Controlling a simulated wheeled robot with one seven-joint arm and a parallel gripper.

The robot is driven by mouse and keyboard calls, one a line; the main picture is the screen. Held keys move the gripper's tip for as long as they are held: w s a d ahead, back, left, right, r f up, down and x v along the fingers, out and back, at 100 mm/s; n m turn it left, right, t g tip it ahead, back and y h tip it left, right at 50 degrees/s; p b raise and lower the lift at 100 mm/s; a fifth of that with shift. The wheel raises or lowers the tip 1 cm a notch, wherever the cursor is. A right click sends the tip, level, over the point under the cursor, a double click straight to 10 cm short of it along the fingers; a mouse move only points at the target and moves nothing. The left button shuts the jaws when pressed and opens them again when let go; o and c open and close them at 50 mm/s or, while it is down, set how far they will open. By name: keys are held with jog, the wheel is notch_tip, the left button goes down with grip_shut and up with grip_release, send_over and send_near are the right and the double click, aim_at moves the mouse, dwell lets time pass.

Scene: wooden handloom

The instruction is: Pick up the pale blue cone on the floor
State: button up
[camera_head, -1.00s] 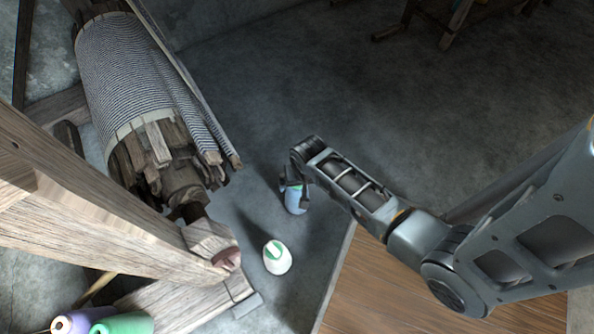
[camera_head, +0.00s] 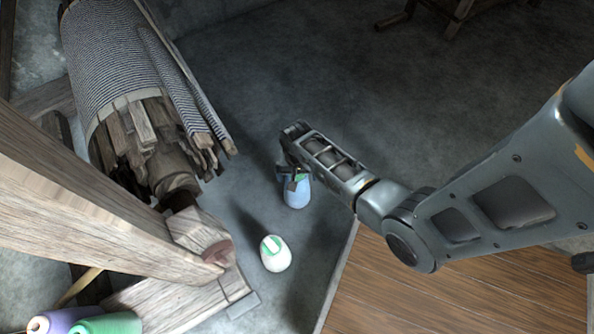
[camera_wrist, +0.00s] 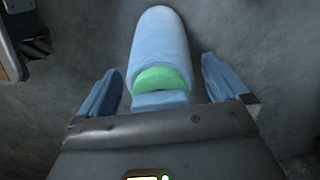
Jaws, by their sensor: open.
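The pale blue cone (camera_head: 296,194) stands on the grey floor in the head view, with a green top partly covered by my gripper (camera_head: 293,178). In the wrist view the cone (camera_wrist: 160,45) reaches from the top edge down between the two fingers of my gripper (camera_wrist: 165,88). Its green end is nearest the palm. The fingers are open, one on each side, with a gap between each finger and the cone. I cannot tell how high the fingertips are along the cone.
Purple (camera_head: 52,321) and green (camera_head: 108,323) cones are at the lower left. A wooden board (camera_head: 440,295) lies at lower right.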

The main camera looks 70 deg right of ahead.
jog(key=shift+f, duration=0.2)
jog(key=c, duration=1.8)
